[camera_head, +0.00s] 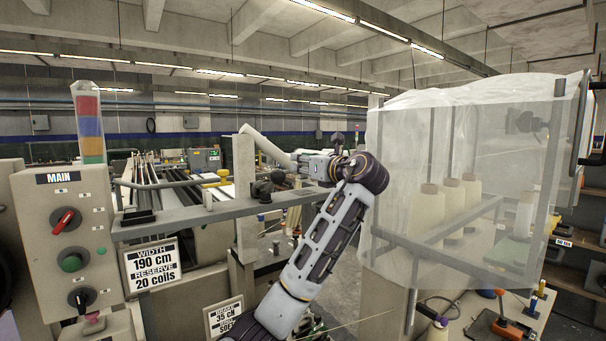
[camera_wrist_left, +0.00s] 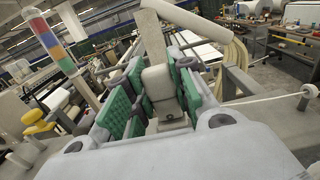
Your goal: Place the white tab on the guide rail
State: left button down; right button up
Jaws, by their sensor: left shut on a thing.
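My left gripper (camera_wrist_left: 158,92) is shut on a pale, whitish tab (camera_wrist_left: 157,82), held between its green pads in the left wrist view. The tab's lower part is partly hidden by the fingers. In the head view my left arm reaches up and bends left at the elbow; its gripper (camera_head: 301,157) is small there, and the tab cannot be made out. A long grey rail (camera_head: 170,225), which looks like the guide rail, runs across the loom front, left of and below the gripper. The tab appears held clear of the rail. My right gripper is not in view.
A grey post (camera_head: 244,165) and a pale tube (camera_head: 266,147) stand close to the gripper. A control panel (camera_head: 60,270) with a signal tower (camera_head: 89,125) is at left. A translucent enclosure (camera_head: 480,170) with yarn cones is at right, over a tool-strewn table (camera_head: 465,325).

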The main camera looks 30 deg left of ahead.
aim_at(303, 178)
pick_arm(q)
jog(key=shift+f, duration=1.45)
jog(key=shift+f, duration=0.15)
jog(key=c, duration=1.2)
grip_release()
jog(key=shift+c, duration=0.2)
jog(key=b+v, duration=0.3)
jog(key=v, duration=0.9)
